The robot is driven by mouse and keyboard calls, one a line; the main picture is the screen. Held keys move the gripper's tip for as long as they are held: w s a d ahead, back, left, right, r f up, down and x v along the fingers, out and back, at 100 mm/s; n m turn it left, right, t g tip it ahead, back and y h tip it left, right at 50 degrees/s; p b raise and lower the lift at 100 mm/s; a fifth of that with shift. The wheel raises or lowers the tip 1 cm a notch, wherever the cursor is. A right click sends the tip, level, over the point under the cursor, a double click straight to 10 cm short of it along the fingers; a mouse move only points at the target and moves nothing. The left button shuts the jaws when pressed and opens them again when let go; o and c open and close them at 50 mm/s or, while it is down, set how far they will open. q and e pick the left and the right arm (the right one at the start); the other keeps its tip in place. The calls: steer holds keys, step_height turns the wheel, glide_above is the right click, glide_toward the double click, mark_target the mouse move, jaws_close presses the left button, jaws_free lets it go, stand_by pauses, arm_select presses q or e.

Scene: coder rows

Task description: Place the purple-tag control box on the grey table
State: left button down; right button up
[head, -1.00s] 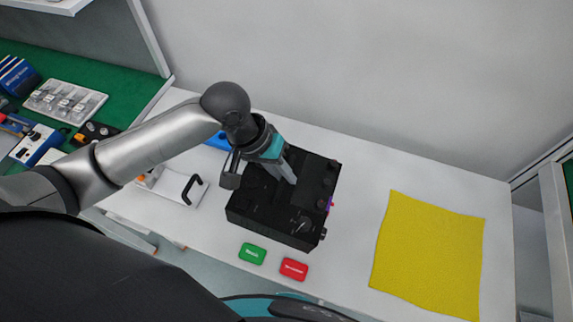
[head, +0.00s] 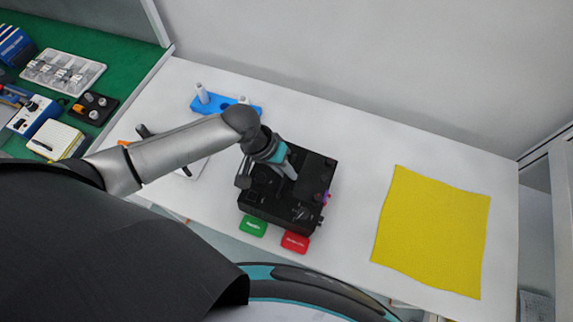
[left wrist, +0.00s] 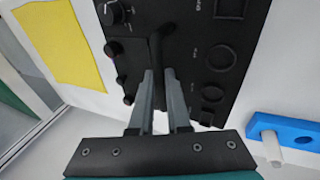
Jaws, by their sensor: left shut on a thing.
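The control box (head: 285,200) is black, with knobs on its face and a small purple tag (head: 326,197) at its right side. My left gripper (head: 290,170) is shut on the box's dark handle (left wrist: 158,55), between its two fingers in the left wrist view. The box appears roughly level over the pale grey table (head: 350,140), left of the yellow cloth. I cannot tell whether its underside touches the table. My right gripper is not in view.
A green block (head: 253,227) and a red block (head: 295,242) lie at the box's near edge. A yellow cloth (head: 430,230) lies to the right. Bare table lies between box and cloth.

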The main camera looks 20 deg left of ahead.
arm_select(q)
steer(key=shift+d+f, duration=0.15)
steer(key=shift+f, duration=0.1)
steer(key=c, duration=1.3)
jaws_free()
steer(key=shift+s+f, duration=0.15)
steer(key=o, duration=0.4)
steer(key=p+v, duration=0.2)
steer(key=v, duration=1)
